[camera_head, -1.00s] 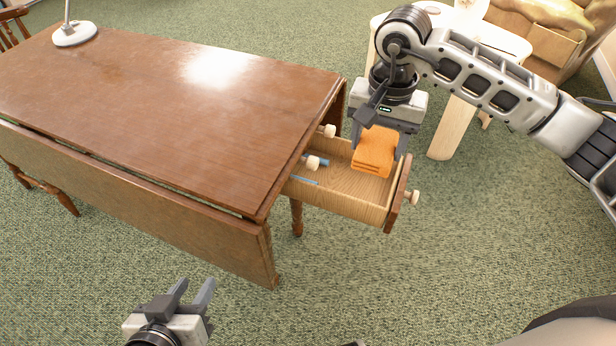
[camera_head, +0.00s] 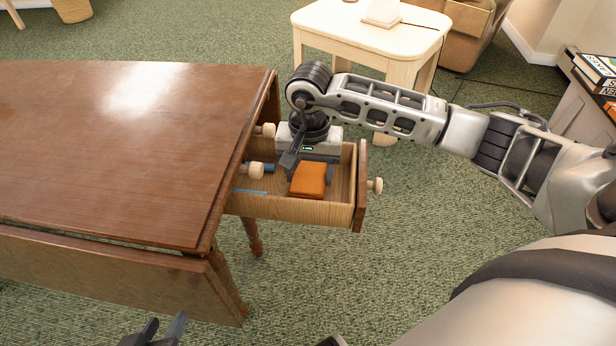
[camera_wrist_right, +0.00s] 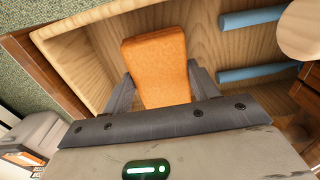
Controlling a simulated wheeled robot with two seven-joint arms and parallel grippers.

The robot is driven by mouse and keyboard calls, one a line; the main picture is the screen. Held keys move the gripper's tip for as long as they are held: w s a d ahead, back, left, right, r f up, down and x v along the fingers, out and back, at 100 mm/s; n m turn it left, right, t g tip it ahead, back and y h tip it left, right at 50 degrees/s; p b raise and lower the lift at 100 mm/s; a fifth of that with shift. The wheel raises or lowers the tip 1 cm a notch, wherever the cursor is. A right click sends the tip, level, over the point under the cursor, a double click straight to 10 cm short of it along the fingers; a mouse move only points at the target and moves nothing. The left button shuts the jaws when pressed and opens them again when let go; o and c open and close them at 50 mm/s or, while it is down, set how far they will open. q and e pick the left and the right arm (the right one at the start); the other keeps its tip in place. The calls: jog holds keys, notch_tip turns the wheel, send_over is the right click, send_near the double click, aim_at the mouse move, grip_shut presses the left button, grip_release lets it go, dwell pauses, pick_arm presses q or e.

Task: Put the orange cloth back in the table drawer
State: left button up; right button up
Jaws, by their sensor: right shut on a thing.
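The folded orange cloth (camera_head: 308,179) is inside the open table drawer (camera_head: 290,209). My right gripper (camera_head: 309,178) reaches down into the drawer and is shut on the cloth. In the right wrist view the cloth (camera_wrist_right: 157,65) sits between the two fingers, above or against the wooden drawer floor; I cannot tell whether it touches. The drawer sticks out from the end of the brown wooden table (camera_head: 120,150). My left gripper (camera_head: 160,332) is at the bottom edge, away from the table, its fingers only partly in view.
Blue rods (camera_wrist_right: 255,18) lie in the drawer beside the cloth. A wooden knob (camera_head: 375,185) is on the drawer front. A pale side table (camera_head: 372,30) stands behind my right arm. Green carpet is clear in front of the drawer.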

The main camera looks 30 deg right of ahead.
jog(key=shift+f, duration=0.85)
pick_arm(q)
jog(key=shift+f, duration=0.3)
jog(key=shift+d+f, duration=0.1)
pick_arm(e)
jog(key=shift+f, duration=0.1)
jog(key=o, duration=0.9)
pick_arm(q)
jog(key=shift+f, duration=0.2)
pick_arm(e)
jog(key=shift+o, duration=0.2)
